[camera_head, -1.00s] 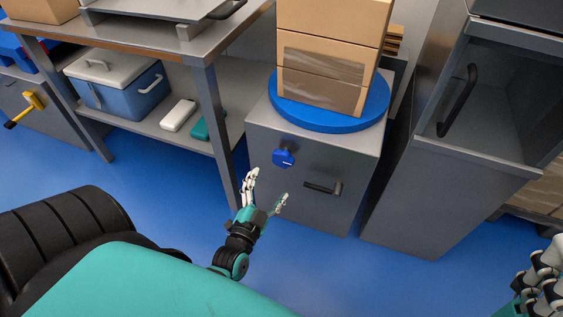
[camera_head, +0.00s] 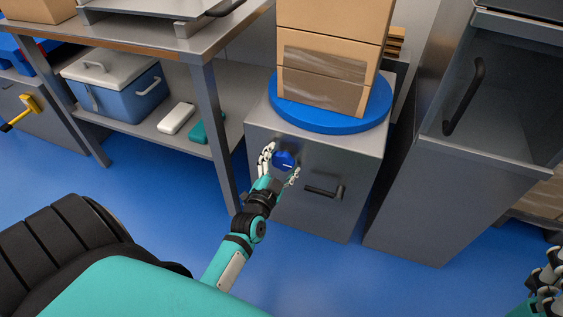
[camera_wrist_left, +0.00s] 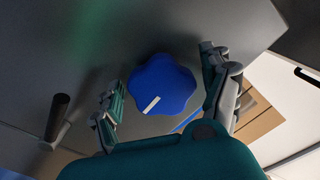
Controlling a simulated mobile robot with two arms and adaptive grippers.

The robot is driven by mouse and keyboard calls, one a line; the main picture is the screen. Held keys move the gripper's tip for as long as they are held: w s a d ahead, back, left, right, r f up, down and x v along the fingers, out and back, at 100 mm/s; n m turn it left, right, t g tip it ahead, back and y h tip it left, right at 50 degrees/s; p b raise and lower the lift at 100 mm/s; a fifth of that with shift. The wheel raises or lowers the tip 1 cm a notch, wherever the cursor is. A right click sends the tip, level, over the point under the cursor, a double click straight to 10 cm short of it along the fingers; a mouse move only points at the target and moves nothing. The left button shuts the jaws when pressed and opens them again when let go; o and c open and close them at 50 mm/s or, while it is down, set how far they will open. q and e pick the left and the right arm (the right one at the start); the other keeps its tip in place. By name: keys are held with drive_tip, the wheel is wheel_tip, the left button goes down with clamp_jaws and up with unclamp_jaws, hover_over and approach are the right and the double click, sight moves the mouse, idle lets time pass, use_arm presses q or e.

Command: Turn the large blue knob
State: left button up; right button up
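The large blue knob (camera_head: 285,160) is on the front of the grey cabinet (camera_head: 262,200). In the left wrist view the knob (camera_wrist_left: 161,85) is lobed, with a white mark near its lower edge. My left gripper (camera_head: 281,164) is open at the knob, with a finger on either side of it. In the left wrist view my left gripper (camera_wrist_left: 162,85) shows clear gaps between the fingers and the knob. My right gripper (camera_head: 545,283) shows only in part at the lower right edge, away from the knob.
A black lever handle (camera_head: 324,191) sticks out to the right of the knob. A blue turntable (camera_head: 330,117) with stacked cardboard boxes (camera_head: 325,70) is on the cabinet top. A metal workbench (camera_head: 210,85) stands to the left. The blue floor in front is clear.

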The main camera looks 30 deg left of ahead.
use_arm(q)
drive_tip(key=c, duration=1)
drive_tip(key=shift+o, duration=0.2)
